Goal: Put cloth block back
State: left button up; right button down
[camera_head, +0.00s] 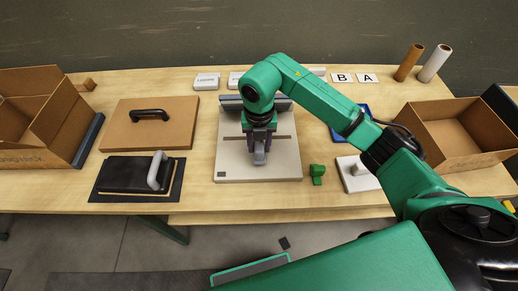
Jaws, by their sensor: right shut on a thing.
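My right gripper (260,158) is over the middle of a pale board (228,168). It points down and is shut on a small grey thing, mostly hidden by the fingers. I cannot tell whether this is the cloth block, or whether it touches the board. A dark grey bar (231,103) lies along the board's far edge, partly behind my arm. My left gripper is not in view.
Left are a brown board (178,125) with a black handle, a grey-handled block (122,172) on a black mat, and an open carton (52,112). Right are a green piece (317,174), a white knobbed block (350,183), another carton (455,155) and two tubes (409,62).

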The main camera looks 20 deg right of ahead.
jog(key=f, duration=0.3)
jog(key=shift+s, duration=0.25)
jog(key=shift+w+f, duration=0.15)
jog(key=shift+c, duration=2.1)
grip_release()
